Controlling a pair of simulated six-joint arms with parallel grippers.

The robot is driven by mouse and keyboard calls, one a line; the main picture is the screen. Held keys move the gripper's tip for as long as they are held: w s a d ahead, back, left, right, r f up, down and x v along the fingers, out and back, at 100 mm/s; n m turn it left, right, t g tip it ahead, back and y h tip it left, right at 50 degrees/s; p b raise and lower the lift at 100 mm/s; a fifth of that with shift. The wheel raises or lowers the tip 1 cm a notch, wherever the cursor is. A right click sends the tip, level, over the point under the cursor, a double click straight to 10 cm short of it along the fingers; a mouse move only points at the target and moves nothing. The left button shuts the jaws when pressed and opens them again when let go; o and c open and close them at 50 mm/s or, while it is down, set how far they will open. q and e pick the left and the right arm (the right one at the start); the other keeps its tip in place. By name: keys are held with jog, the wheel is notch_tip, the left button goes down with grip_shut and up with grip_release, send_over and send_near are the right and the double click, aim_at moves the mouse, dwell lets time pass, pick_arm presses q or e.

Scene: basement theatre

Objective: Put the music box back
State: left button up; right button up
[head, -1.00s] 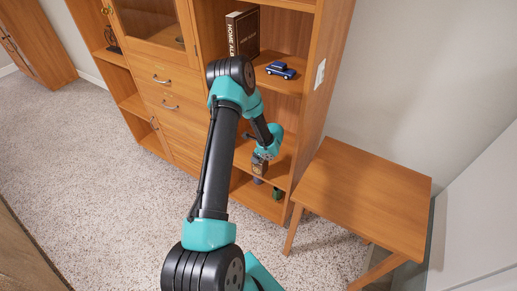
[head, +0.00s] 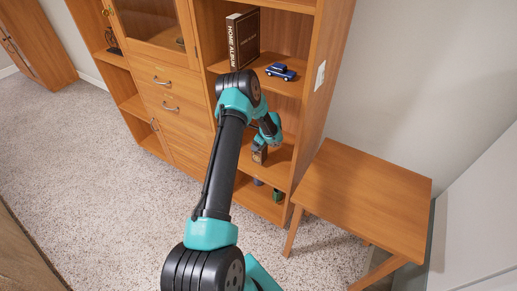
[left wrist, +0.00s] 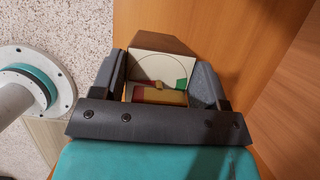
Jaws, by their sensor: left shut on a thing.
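My left gripper (head: 262,148) is at the open lower shelves of the wooden cabinet, at about the level of the middle shelf. It is shut on the music box (head: 259,157), which looks small and dark from the head view. In the left wrist view, my left gripper (left wrist: 160,82) has a finger on each side of the music box (left wrist: 153,68). A pale face with a thin curved line and green and red patches shows, above a yellowish part. My arm hides part of the shelves. My right gripper is not in view.
A blue toy car (head: 281,71) and a dark "Home Album" book (head: 243,40) stand on the shelf above. A small green object (head: 277,195) is on the bottom shelf. A bare wooden side table (head: 365,195) stands right of the cabinet.

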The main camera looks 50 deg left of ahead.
pick_arm(q)
jog(key=shift+f, duration=1.9)
jog(key=o, duration=1.6)
jog(key=v, duration=1.2)
jog(key=shift+d, duration=0.1)
